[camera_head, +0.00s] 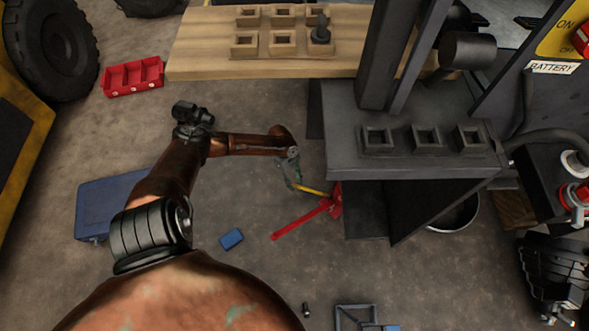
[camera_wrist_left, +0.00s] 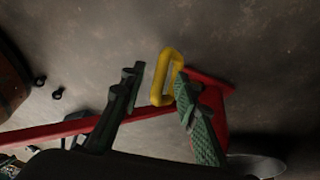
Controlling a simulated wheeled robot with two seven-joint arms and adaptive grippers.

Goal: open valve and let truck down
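The red jack (camera_head: 335,200) sits on the floor beside the grey forklift (camera_head: 405,110), its long red bar pointing down-left. A yellow valve handle (camera_head: 313,191) sticks out from the jack toward my left gripper (camera_head: 292,178). In the left wrist view the handle is a yellow loop (camera_wrist_left: 167,78), and the red jack body (camera_wrist_left: 213,97) shows behind the right finger. My left gripper (camera_wrist_left: 160,105) is open there, its green ribbed fingers apart. The loop appears between and beyond the fingertips; I cannot tell whether it touches the right one. My right gripper is not in view.
A wooden pallet-like table (camera_head: 200,60) with square holders is at the back. A red bin (camera_head: 133,77), a blue toolbox (camera_head: 105,207) and a small blue box (camera_head: 231,239) lie on the floor. A round pan (camera_head: 455,217) is under the forklift's right side. Floor left of the jack is mostly clear.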

